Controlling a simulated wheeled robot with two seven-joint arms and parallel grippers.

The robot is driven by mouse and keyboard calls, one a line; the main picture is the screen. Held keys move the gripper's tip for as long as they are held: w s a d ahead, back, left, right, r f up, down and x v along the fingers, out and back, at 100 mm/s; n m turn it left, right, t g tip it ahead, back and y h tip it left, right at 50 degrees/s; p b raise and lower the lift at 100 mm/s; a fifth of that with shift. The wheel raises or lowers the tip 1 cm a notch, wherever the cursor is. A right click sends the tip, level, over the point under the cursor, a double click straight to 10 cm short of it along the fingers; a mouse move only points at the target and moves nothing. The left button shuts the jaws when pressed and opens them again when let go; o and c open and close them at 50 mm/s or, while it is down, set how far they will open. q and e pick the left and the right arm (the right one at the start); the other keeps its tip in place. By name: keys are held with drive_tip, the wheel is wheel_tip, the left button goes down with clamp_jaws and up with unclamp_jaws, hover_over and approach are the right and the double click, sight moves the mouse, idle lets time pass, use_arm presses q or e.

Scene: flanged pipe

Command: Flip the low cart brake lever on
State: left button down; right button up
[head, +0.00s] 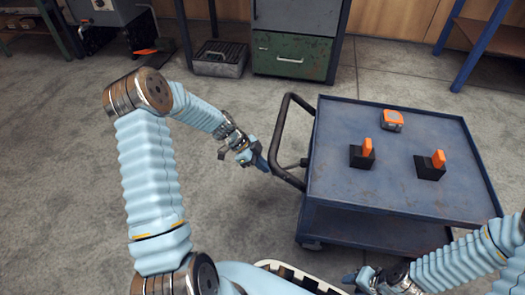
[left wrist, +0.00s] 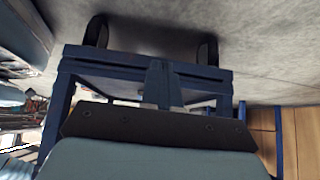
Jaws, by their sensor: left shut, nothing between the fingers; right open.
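The low blue cart (head: 400,190) stands at the right of the head view, and its underside and wheels show in the left wrist view (left wrist: 145,75). Two black blocks on its top each carry an upright orange lever, one nearer the middle (head: 367,147) and one further right (head: 438,159). A short dark bar (head: 291,166) sticks out by the cart's black handle (head: 279,135). I cannot tell which of these is the brake lever. My left gripper (head: 264,163) is shut and empty, just left of the handle. My right gripper (head: 358,278) is open, low in front of the cart.
An orange and grey tape measure (head: 392,120) lies at the back of the cart top. A green drawer cabinet (head: 290,56) and a grey metal box (head: 219,59) stand behind.

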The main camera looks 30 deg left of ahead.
use_arm(q)
drive_tip(key=shift+w+d+f+t+h, duration=0.2)
drive_tip(key=shift+d+f+h, duration=0.25)
drive_tip(key=shift+f+h, duration=0.3)
drive_tip(key=shift+w+d+f+t+h, duration=0.1)
drive_tip(key=shift+d+f+t+h, duration=0.15)
drive_tip(key=shift+d+f+h, duration=0.4)
drive_tip(key=shift+w+d+f+t+h, duration=0.1)
drive_tip(key=shift+d+f+t+h, duration=0.2)
drive_tip(key=shift+f+h, duration=0.55)
use_arm(e)
drive_tip(key=shift+f, duration=0.3)
use_arm(q)
drive_tip(key=shift+f, duration=0.1)
use_arm(e)
drive_tip(key=shift+a, duration=0.1)
